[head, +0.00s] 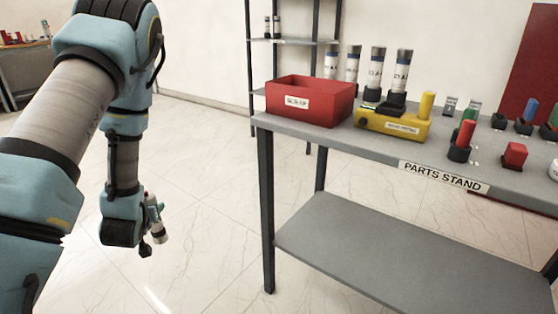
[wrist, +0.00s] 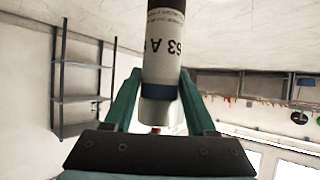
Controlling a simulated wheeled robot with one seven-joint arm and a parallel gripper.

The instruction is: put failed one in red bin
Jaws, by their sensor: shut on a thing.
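My gripper (head: 150,225) hangs over the floor at the left in the head view, well apart from the parts stand. In the wrist view my gripper (wrist: 158,98) is shut on a white cylindrical part (wrist: 162,45) with a dark end, a dark blue band and printing that includes "63 A". The red bin (head: 330,105) stands on the left end of the parts stand's top, with a white label on its front. Its inside floor is hidden. Several similar white labelled cylinders (head: 376,68) stand upright just behind and right of the bin.
The grey parts stand (head: 330,135) has a lower shelf (head: 400,255). A yellow fixture (head: 395,124) sits right of the bin, with red, green and blue parts farther right. A shelf rack (head: 285,40) stands behind. The floor between my arm and the stand is clear.

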